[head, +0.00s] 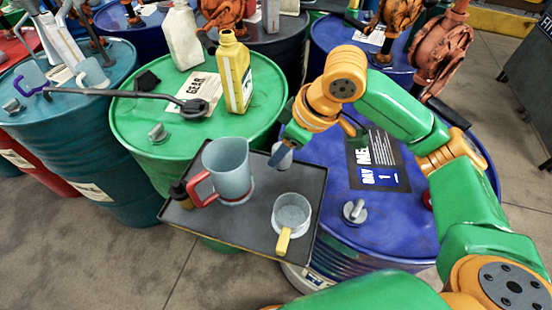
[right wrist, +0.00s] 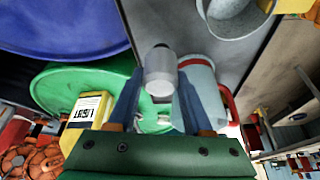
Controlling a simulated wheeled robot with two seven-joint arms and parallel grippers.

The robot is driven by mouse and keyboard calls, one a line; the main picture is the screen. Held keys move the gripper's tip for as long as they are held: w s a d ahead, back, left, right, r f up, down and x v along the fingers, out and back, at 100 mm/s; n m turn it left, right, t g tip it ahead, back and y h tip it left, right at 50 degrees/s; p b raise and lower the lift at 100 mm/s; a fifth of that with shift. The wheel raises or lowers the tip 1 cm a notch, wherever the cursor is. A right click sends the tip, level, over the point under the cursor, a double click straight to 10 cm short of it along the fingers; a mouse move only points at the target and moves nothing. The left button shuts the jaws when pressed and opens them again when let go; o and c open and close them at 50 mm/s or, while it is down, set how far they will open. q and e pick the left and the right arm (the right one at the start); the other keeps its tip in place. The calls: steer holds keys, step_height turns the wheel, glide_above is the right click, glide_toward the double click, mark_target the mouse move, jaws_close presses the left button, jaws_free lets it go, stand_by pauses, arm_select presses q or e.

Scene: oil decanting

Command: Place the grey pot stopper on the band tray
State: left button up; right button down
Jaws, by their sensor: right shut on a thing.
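The grey pot stopper (right wrist: 160,75) is a small cylinder with a darker knob-like end, held between the blue fingers of my right gripper (right wrist: 158,98). In the head view, my right gripper (head: 286,143) points down near the far right edge of the dark flat tray (head: 250,221), and the stopper (head: 281,157) shows below it. I take this tray as the band tray. Whether the stopper touches it, I cannot tell. The tray's grey surface also shows in the right wrist view (right wrist: 195,28). My left gripper is not in view.
On the tray stand a grey jug (head: 228,170) with a red handle and a round strainer cup (head: 291,213) with a yellow handle. A green drum (head: 140,118) with a yellow oil bottle (head: 234,75) is behind left; a blue drum (head: 335,205) is at right.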

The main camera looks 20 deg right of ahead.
steer(key=x, duration=0.4)
steer(key=shift+s+d+f, duration=0.1)
steer(key=shift+s+f, duration=0.2)
steer(key=shift+s, duration=0.05)
steer(key=shift+f, duration=0.1)
steer(key=shift+c, duration=1.6)
jaws_free()
steer(key=p+v, duration=0.1)
steer(key=v, duration=1.1)
steer(key=shift+d, duration=0.1)
